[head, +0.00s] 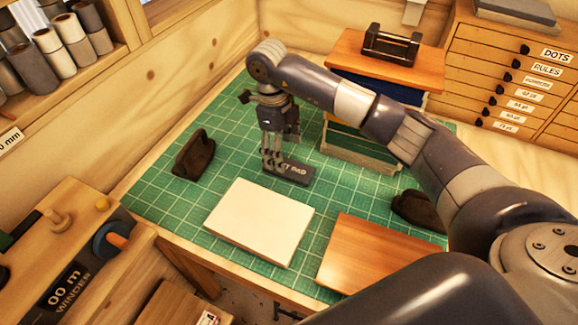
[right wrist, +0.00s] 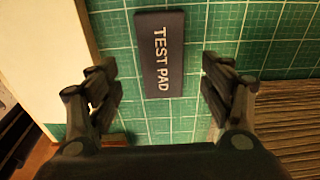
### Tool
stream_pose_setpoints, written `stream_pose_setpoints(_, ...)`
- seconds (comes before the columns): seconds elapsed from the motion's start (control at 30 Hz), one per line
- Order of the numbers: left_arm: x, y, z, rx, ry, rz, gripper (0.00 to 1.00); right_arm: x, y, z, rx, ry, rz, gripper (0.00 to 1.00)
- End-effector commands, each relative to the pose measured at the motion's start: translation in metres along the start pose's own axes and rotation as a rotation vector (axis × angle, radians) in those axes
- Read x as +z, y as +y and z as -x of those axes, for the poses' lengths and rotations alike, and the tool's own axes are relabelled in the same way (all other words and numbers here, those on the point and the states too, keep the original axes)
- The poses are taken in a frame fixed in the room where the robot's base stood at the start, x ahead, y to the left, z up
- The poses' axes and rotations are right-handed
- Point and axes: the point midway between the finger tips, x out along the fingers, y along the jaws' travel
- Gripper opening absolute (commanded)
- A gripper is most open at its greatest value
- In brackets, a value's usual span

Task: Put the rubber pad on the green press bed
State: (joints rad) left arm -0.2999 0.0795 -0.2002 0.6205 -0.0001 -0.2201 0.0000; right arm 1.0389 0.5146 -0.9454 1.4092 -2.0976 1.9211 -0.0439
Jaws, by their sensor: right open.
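The rubber pad (head: 296,174) is a dark flat rectangle with white lettering, lying on the green gridded surface (head: 150,200). It reads "TEST PAD" in the right wrist view (right wrist: 160,52). My right gripper (head: 272,165) points down at the pad's left end and hides part of it. In the right wrist view, the open fingers (right wrist: 159,78) stand apart, with the pad lying below and between their lines, not gripped. The green gridded surface covers the tabletop; I cannot tell a separate green press bed from it. My left gripper is not in view.
A white slab (head: 260,222) and a wooden board (head: 375,258) lie in front. Dark blocks stand at left (head: 193,154) and right (head: 416,208). Behind my right arm is a stack topped by a wooden board (head: 350,48) with a black handle. Green surface is free left of the pad.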

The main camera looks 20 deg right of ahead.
Motion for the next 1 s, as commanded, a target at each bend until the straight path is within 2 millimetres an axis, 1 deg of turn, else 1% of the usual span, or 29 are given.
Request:
stream_pose_setpoints(0.13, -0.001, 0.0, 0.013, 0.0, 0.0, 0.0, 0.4, -0.004, 0.0, -0.011, 0.004, 0.004, -0.002, 0.73)
stream_pose_setpoints(0.23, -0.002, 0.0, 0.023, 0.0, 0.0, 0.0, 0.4, -0.007, -0.002, -0.024, 0.005, 0.005, -0.002, 0.73)
stream_pose_setpoints(0.4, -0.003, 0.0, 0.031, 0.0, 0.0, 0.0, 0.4, -0.006, -0.002, -0.046, 0.003, 0.003, -0.001, 0.73)
stream_pose_setpoints(0.5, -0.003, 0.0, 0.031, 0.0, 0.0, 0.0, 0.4, -0.006, -0.003, -0.051, 0.001, -0.001, -0.001, 0.73)
stream_pose_setpoints(0.7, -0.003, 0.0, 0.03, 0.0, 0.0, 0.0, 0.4, -0.005, -0.003, -0.052, 0.0, -0.001, -0.001, 0.73)
stream_pose_setpoints(0.87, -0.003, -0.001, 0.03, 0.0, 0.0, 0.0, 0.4, -0.005, -0.003, -0.052, 0.001, -0.001, 0.0, 0.37)
stream_pose_setpoints(0.9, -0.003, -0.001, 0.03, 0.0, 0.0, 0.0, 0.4, -0.005, -0.003, -0.052, 0.001, -0.001, -0.001, 0.28)
stream_pose_setpoints(0.93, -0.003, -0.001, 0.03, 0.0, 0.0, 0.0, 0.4, -0.005, -0.003, -0.052, 0.001, -0.001, 0.0, 0.24)
stream_pose_setpoints(1.0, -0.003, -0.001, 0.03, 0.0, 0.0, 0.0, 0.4, -0.005, -0.003, -0.052, 0.001, -0.001, 0.0, 0.24)
